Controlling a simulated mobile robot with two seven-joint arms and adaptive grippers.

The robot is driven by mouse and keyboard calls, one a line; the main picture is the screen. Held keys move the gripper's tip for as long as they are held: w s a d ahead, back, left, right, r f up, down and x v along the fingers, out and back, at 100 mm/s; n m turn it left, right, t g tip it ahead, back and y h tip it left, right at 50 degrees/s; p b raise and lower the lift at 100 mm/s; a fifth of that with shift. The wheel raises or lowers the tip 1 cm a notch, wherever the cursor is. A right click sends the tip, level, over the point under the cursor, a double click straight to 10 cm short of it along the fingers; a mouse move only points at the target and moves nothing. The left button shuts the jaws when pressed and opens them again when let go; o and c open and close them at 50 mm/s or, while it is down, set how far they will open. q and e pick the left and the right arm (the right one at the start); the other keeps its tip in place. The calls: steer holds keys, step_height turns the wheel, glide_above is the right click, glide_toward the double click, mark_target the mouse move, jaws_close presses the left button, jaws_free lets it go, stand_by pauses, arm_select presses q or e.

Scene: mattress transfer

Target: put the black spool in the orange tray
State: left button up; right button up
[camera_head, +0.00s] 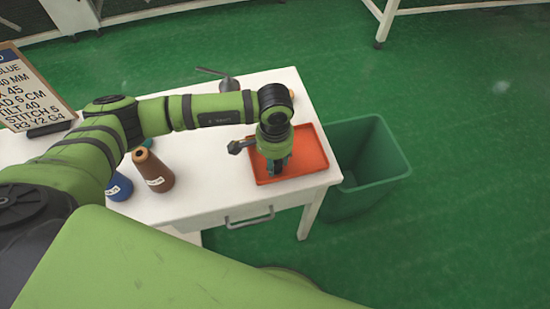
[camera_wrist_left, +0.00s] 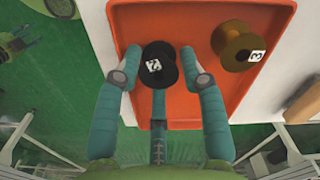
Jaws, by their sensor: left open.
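The black spool (camera_wrist_left: 158,72) with a white number label shows in the left wrist view, between the two fingers of my left gripper (camera_wrist_left: 160,58). The spool appears to be inside the orange tray (camera_wrist_left: 255,12), against the orange floor. The fingers are spread on either side of it. In the head view my left gripper (camera_head: 277,170) points down over the orange tray (camera_head: 308,160), and the black spool is hidden behind it or too small to make out.
A brown spool (camera_wrist_left: 233,40) labelled 3 appears within the tray's outline. Brown (camera_head: 153,172) and blue (camera_head: 119,187) cones stand on the white table (camera_head: 200,205) at left. A green bin (camera_head: 385,150) stands right of the table. A sign board (camera_head: 30,88) is at far left.

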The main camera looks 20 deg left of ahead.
arm_select(q)
steer(key=shift+r, duration=0.35)
step_height(320, 180, up, 12)
steer(key=b, duration=0.3)
steer(key=shift+f, duration=0.15)
